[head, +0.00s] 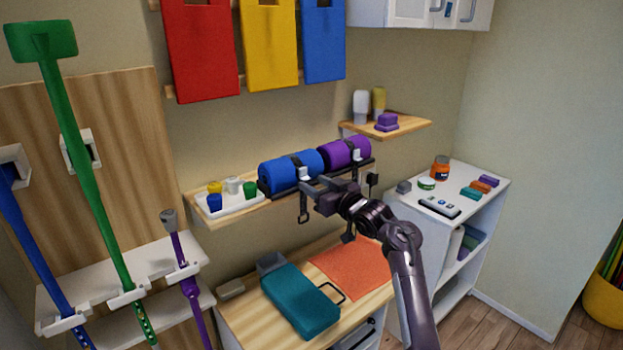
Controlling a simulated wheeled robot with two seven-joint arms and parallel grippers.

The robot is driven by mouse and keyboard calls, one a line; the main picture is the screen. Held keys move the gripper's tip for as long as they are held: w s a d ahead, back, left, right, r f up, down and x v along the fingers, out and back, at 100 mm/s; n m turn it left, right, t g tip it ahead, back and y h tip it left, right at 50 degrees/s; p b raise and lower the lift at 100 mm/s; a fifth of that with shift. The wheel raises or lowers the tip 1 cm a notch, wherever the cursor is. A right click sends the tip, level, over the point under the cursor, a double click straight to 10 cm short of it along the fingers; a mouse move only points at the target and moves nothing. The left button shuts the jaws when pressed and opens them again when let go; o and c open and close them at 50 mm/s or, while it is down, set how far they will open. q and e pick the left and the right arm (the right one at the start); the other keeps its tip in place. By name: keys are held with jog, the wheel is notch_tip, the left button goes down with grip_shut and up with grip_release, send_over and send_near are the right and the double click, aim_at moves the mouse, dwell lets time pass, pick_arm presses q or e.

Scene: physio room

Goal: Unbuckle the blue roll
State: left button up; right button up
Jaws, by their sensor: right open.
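The blue roll (282,174) lies on a dark cradle on the wooden wall shelf, left of a purple roll (352,150). A dark strap with a light grey buckle (304,174) sits at the front of the blue roll. A dark strap end with a loop (303,212) hangs below the shelf edge. My right gripper (313,184) is open right in front of the blue roll, close to the buckle. Whether its fingers touch the buckle I cannot tell. My left gripper is not in view.
A white tray with several small cups (232,203) stands left of the blue roll. Below is a wooden cabinet top with a teal case (300,300) and an orange cloth (350,268). A white shelf unit (475,208) with small items stands at right.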

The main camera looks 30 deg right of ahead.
aim_at(305, 176)
jog(key=shift+w+a, duration=0.1)
jog(key=shift+w, duration=0.85)
